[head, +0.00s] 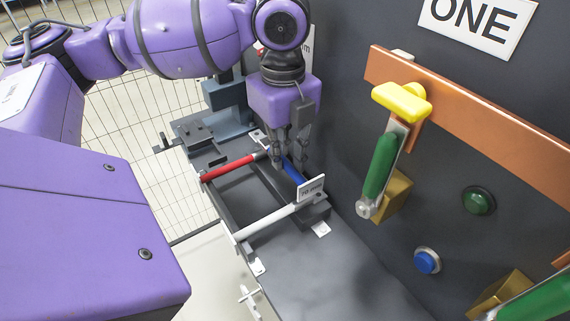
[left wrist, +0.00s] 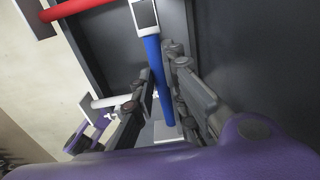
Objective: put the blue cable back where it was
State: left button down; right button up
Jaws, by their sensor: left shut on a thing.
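The blue cable (head: 292,172) is a short straight blue rod at the far right of the dark frame (head: 223,209), beside the dark wall. In the left wrist view the blue cable (left wrist: 158,75) runs between the fingers of my left gripper (left wrist: 160,92), with a pale end piece (left wrist: 145,15) at its top. My left gripper (head: 290,162) points down and is shut on the blue cable. The cable's lower end is partly hidden by the fingers and the small sign. I cannot tell whether its ends touch the frame. My right gripper is not in view.
A red rod (head: 228,168) and a white rod (head: 265,220) lie across the frame. A small sign (head: 311,189) stands at the frame's right corner. On the wall are a green-handled lever (head: 380,165), a yellow handle (head: 402,101) and a copper bar (head: 480,125). The grey top (head: 340,285) in front is clear.

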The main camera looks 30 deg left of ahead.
aim_at(284, 159)
pick_arm(q)
notch_tip(284, 159, down, 3)
jog(key=shift+f, duration=0.15)
jog(key=shift+f, duration=0.2)
jog(key=c, duration=1.7)
grip_release()
jog(key=shift+c, duration=0.2)
